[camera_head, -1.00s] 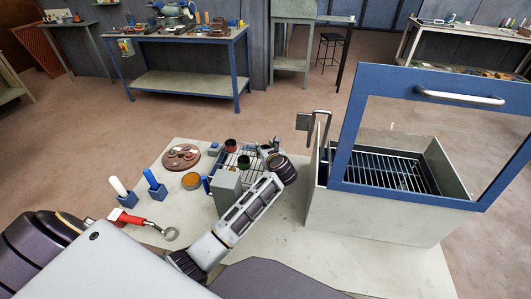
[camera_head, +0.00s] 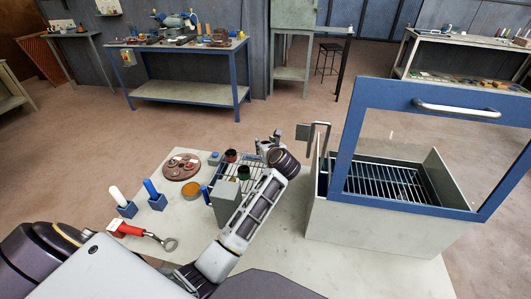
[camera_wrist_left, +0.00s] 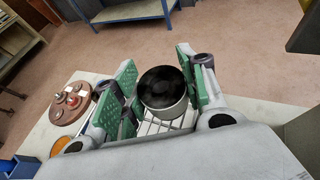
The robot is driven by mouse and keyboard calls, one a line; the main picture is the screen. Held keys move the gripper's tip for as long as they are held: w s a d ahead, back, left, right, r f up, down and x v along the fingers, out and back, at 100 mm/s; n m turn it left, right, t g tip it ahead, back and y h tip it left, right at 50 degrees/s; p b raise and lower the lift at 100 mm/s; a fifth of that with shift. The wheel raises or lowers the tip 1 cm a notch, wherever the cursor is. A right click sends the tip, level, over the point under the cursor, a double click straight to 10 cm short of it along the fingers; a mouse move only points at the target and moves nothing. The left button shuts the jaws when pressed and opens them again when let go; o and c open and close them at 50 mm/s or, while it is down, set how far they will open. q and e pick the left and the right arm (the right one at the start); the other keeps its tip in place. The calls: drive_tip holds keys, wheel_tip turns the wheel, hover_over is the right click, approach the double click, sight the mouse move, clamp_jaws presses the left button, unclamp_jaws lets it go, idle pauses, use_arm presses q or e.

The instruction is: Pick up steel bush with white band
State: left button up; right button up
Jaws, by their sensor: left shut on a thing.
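The steel bush (camera_wrist_left: 165,92), with a light metallic wall and black inside, stands between the green pads of my left gripper (camera_wrist_left: 157,85) in the left wrist view. The gripper is shut on it, above a wire rack. A white band cannot be made out for sure. In the head view my left gripper (camera_head: 268,143) is small, just beyond my dark wrist joint, above the far right side of the wire rack (camera_head: 222,180). The bush is hard to tell there. My right gripper is not in view.
A brown disc (camera_head: 182,165), an orange tin (camera_head: 191,190) and blue holders (camera_head: 157,202) lie left. An open-topped grey box (camera_head: 385,225) with a blue-framed door (camera_head: 430,101) stands right.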

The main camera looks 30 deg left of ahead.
use_arm(q)
drive_tip(key=shift+r, duration=1.35)
